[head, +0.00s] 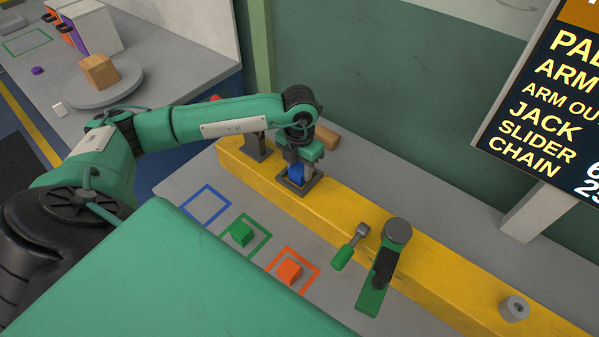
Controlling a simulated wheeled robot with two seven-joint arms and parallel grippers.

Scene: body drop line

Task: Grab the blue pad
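The blue pad (296,173) is a small blue block low between dark grey parts at the yellow beam (345,203). My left gripper (297,180) points down right at it, and its wrist hides part of the pad from above. I cannot tell whether the fingers press on the pad or only stand around it. A blue square outline (205,206) on the grey bench is empty. A green pad (242,234) sits in a green outline, and an orange pad (289,271) sits in an orange outline. My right gripper is not in view.
A green-handled hammer (343,255) and a green and black device with a round grey top (398,231) lie right of the pads. A grey nut (515,308) is on the beam. A wooden piece (326,137) lies behind my gripper. A sign (545,100) stands right.

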